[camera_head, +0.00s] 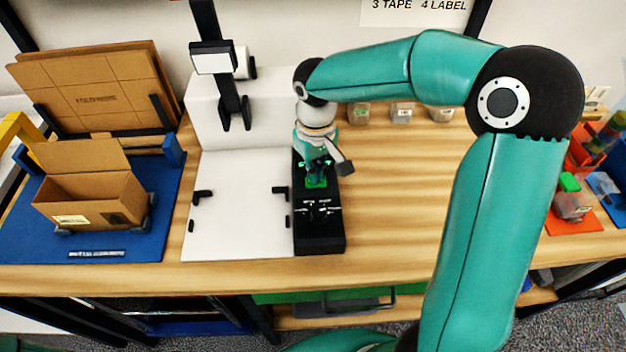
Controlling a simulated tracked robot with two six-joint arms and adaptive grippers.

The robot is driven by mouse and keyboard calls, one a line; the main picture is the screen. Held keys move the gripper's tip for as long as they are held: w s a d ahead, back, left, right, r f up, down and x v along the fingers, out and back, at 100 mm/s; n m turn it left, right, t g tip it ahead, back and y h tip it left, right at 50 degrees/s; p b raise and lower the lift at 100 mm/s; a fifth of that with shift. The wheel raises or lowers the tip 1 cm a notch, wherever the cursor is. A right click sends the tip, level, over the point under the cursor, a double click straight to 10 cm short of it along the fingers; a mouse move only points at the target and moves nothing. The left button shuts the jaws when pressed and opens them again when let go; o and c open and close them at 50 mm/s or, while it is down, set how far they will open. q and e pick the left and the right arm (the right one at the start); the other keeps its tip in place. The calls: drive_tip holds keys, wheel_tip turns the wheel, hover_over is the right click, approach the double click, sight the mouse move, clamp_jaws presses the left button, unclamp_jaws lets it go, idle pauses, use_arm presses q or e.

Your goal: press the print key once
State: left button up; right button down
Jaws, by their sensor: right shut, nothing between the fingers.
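A black key panel (320,240) stands on the bench at the right side of a white machine. A bright green key (316,183), which looks like the print key, shows on its middle part. My right gripper (316,172) comes down from above onto this spot, shut and empty. Its fingertips are at the green key and partly cover it. I cannot tell whether they touch it or hover just above. My left gripper is not in view.
The white machine (238,220) with a dark upright post is left of the panel. An open carton (85,200) sits on a blue mat (150,235) at left. Several small containers stand behind. Red and blue bins are at far right. Bench right of the panel is clear.

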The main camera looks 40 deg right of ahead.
drive_tip(key=shift+r+p, duration=2.6)
drive_tip(key=shift+r, duration=0.85)
